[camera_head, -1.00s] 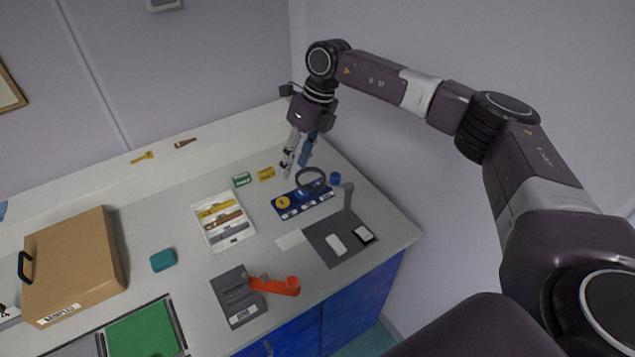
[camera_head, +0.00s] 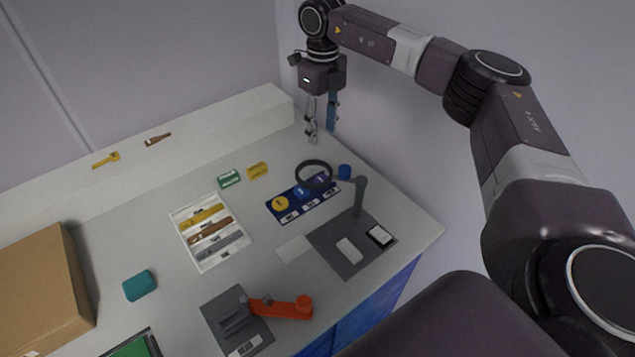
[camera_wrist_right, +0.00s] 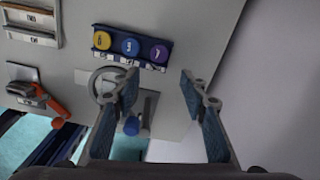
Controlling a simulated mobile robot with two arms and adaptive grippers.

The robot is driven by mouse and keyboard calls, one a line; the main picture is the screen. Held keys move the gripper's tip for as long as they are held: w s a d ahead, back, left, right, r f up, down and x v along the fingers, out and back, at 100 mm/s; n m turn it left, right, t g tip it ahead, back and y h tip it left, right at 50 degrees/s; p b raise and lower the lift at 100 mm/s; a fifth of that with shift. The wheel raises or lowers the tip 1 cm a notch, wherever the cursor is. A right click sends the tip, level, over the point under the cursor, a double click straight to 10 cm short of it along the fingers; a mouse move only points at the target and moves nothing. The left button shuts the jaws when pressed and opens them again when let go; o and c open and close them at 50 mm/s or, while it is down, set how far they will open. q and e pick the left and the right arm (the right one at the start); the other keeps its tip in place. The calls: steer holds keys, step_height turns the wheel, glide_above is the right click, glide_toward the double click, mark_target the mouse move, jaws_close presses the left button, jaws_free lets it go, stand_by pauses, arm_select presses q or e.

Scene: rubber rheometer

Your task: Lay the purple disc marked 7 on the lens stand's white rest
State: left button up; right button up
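The purple disc (camera_wrist_right: 159,54) sits at the end of a dark blue tray (camera_wrist_right: 143,62), beside a blue disc and a yellow disc. In the head view the lens ring partly covers the purple disc (camera_head: 320,180). The lens stand has a dark ring (camera_head: 314,174), a grey post (camera_head: 360,197) and a grey base with a white rest (camera_head: 349,250); the rest is clear. My right gripper (camera_head: 322,128) hangs above the bench's back right, pointing down, and in the wrist view (camera_wrist_right: 167,95) it is open and empty. My left gripper is out of view.
A black-framed pale square (camera_head: 380,236) is beside the white rest. An orange-handled grey device (camera_head: 238,318), a white card with coloured strips (camera_head: 209,233), a teal block (camera_head: 139,285), green and yellow boxes and a cardboard box (camera_head: 40,285) stand to the left. A wall closes the right.

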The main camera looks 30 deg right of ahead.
steer(key=f+b, duration=0.8)
steer(key=f, duration=0.2)
steer(key=shift+s+f, duration=0.1)
steer(key=shift+s, duration=0.1)
step_height(320, 180, down, 5)
steer(key=b, duration=0.4)
steer(key=shift+f, duration=0.1)
steer(key=c, duration=0.6)
